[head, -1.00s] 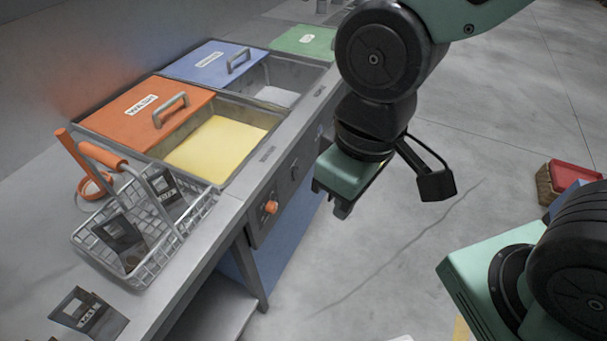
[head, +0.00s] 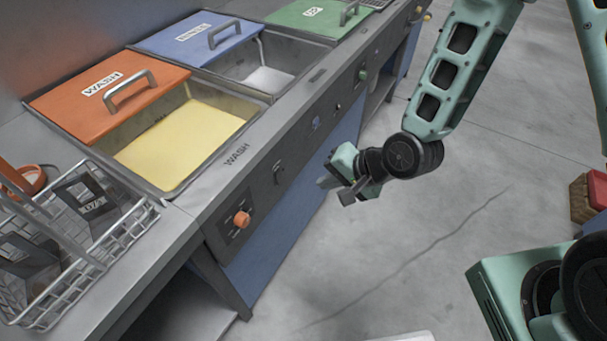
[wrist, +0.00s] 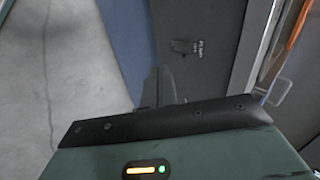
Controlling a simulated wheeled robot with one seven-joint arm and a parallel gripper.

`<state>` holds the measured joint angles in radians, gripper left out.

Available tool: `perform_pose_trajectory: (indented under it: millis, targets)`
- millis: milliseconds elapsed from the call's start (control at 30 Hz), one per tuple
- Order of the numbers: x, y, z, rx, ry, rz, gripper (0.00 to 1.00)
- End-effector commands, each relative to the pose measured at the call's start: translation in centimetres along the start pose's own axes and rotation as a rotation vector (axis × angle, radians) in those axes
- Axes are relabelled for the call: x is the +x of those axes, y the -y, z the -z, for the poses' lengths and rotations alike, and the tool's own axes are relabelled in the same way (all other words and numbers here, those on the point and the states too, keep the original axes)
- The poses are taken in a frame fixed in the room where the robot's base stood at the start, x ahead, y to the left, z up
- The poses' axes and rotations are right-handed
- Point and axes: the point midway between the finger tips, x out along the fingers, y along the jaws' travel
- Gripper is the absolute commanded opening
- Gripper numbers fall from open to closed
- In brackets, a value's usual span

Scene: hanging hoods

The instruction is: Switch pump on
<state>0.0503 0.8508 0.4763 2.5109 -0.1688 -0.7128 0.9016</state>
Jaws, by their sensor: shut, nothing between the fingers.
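The sink unit's dark front panel (head: 310,140) carries an orange knob (head: 242,219), a black handle-like control (head: 278,172) below the WASH lettering, and smaller controls farther along. Which of them is the pump switch I cannot read in the head view. In the wrist view a small black switch (wrist: 184,46) with white lettering beside it sits on the dark panel, ahead of my fingers; the lettering is too blurred to read surely. My gripper (head: 334,188) is shut and empty, in front of the panel and apart from it. Its fingers also show in the wrist view (wrist: 160,88).
A yellow-filled wash basin (head: 180,145) with an orange lid (head: 108,98) is nearest; blue-lidded (head: 197,38) and green-lidded (head: 318,16) basins follow. A wire basket (head: 75,255) stands at the left. Open floor (head: 420,250) lies right of the unit. A red crate (head: 597,190) stands at the right edge.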

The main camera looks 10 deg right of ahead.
Motion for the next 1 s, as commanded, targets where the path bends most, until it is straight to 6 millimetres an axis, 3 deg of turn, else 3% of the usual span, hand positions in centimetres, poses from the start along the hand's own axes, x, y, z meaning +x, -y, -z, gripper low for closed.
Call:
perform_pose_trajectory:
  millis: [200, 667, 1000]
  targets:
    - [1.1, -0.7, 0.3, 0.09, -0.017, 0.049, 0.0]
    - [1.8, -0.6, 0.4, 0.092, -0.018, 0.051, 0.0]
    - [7.9, -0.3, 0.4, 0.091, -0.017, 0.05, 0.0]
